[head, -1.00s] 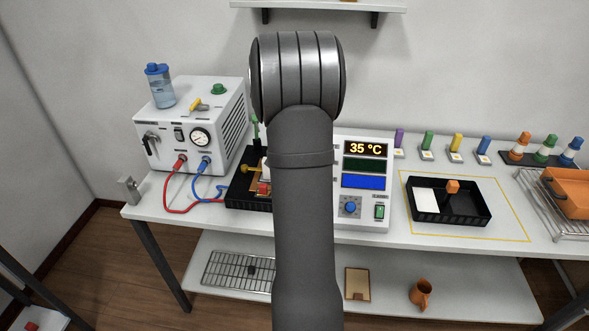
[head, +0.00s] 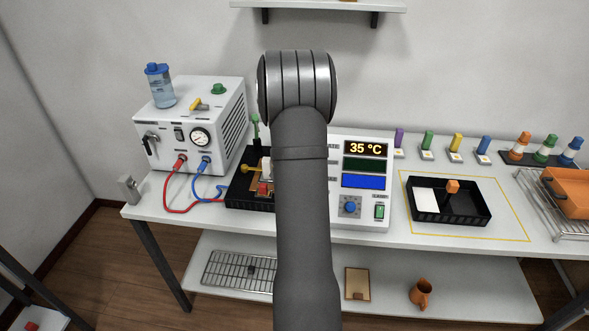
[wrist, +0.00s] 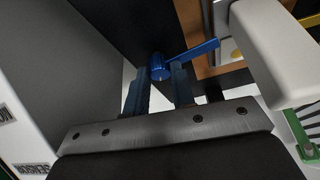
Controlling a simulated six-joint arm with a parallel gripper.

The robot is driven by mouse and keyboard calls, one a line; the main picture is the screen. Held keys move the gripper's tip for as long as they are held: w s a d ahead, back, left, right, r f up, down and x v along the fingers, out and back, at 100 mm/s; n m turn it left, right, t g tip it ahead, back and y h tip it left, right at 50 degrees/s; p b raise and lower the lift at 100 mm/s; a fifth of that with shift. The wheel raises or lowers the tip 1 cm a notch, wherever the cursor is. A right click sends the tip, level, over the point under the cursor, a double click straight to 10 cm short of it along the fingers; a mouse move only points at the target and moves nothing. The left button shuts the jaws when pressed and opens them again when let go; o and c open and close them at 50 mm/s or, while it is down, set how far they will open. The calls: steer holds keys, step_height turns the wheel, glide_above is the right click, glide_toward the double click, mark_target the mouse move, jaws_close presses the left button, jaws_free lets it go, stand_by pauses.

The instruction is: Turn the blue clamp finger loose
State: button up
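The blue clamp finger (wrist: 198,50) is in the wrist view, with a round blue hub (wrist: 159,68) at its left end and a flat arm reaching up and right. My gripper (wrist: 159,73) points at it, its two dark bluish fingers apart. The hub appears in the gap at the fingertips; I cannot tell whether either finger touches it. The flat arm passes above the right finger. In the head view my arm hides the gripper and the blue clamp finger. Part of the black fixture (head: 240,193) with a yellow and a red part shows left of my arm.
A white block (wrist: 275,50) stands close on the right in the wrist view, and a grey wall-like face (wrist: 60,60) on the left. In the head view, the white instrument (head: 375,215) reading 35 °C and a pump box (head: 165,135) flank the fixture.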

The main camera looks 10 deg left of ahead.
jaws_close()
steer(key=shift+n+y, duration=0.4)
steer(key=shift+n, duration=0.4)
steer(key=o, duration=0.7)
jaws_free()
steer(key=v, duration=1.7)
steer(key=shift+r, duration=0.25)
